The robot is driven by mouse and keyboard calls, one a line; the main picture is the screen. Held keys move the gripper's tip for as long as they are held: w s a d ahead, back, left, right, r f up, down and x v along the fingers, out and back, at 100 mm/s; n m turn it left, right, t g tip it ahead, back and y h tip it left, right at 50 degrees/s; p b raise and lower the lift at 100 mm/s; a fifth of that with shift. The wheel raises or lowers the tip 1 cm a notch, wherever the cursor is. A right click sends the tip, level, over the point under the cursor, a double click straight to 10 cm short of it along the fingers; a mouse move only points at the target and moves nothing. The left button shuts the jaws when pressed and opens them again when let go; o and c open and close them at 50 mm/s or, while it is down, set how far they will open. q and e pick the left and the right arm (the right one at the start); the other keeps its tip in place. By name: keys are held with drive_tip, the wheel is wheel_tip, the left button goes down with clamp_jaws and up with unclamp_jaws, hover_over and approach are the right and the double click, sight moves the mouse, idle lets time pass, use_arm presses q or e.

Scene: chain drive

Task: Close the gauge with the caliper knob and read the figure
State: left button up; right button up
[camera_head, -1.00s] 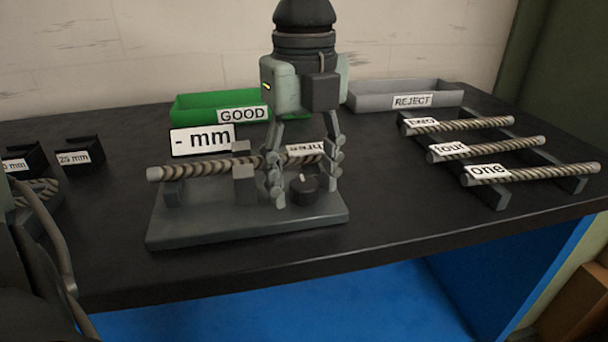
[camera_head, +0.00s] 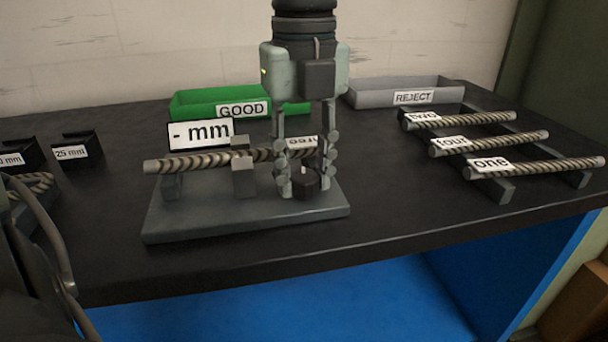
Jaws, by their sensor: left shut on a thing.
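The gauge stand (camera_head: 200,225) sits on the dark bench with a ribbed rod (camera_head: 195,162) lying across it. The rod's label (camera_head: 301,142), partly hidden, is behind my fingers. The grey caliper jaw block (camera_head: 244,178) stands at the rod's middle. The display plate (camera_head: 201,133) reads "- mm", with no number. My left gripper (camera_head: 306,186) points down over the right part of the stand. Its fingers are shut on the dark caliper knob (camera_head: 306,184), one on each side. My right gripper is not in view.
A green GOOD tray (camera_head: 190,106) and a grey REJECT tray (camera_head: 435,92) stand at the back. A rack at right holds rods labelled two (camera_head: 470,120), four (camera_head: 505,141) and one (camera_head: 550,169). Small dark holders, one marked 25 mm (camera_head: 72,153), stand at left.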

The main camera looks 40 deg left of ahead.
use_arm(q)
drive_tip(key=m+b, duration=0.3)
drive_tip(key=m, duration=0.2)
drive_tip(key=shift+f, duration=0.1)
drive_tip(key=m+b, duration=0.1)
drive_tip(key=m, duration=0.4)
drive_tip(key=shift+m, duration=0.4)
drive_tip(key=m, duration=0.2)
drive_tip(key=shift+m, duration=0.4)
drive_tip(key=m, duration=0.3)
drive_tip(key=shift+m, duration=1.3)
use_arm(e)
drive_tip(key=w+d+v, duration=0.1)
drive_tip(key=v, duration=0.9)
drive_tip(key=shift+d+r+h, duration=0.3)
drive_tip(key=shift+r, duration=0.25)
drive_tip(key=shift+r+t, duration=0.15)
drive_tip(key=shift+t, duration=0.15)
use_arm(q)
drive_tip(key=o, duration=1.2)
drive_tip(key=shift+c, duration=0.2)
